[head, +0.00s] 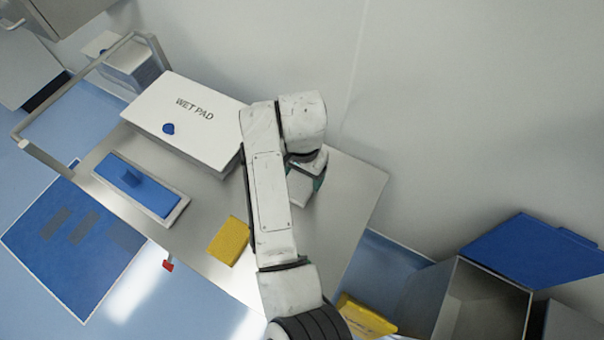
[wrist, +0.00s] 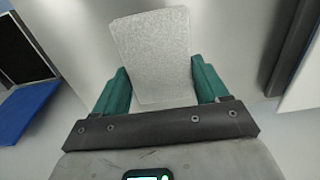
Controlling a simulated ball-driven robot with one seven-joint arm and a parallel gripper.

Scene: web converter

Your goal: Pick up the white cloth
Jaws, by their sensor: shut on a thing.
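The white cloth (wrist: 153,52) shows in the wrist view as a pale, speckled rectangular piece. It lies between the two green fingers of my gripper (wrist: 160,72), which is shut on it. The cloth reaches out past the fingertips. In the head view my gripper (head: 307,182) is over the right part of the steel cart top (head: 352,185), mostly hidden behind my arm. I cannot make out the cloth there, nor tell whether it touches the cart top.
A white WET PAD box (head: 190,115), a blue-topped tool in a tray (head: 140,188) and a yellow sponge-like block (head: 230,240) are on the cart. An open grey bin (head: 480,300) with a blue lid (head: 535,252) stands at lower right. A wall rises behind.

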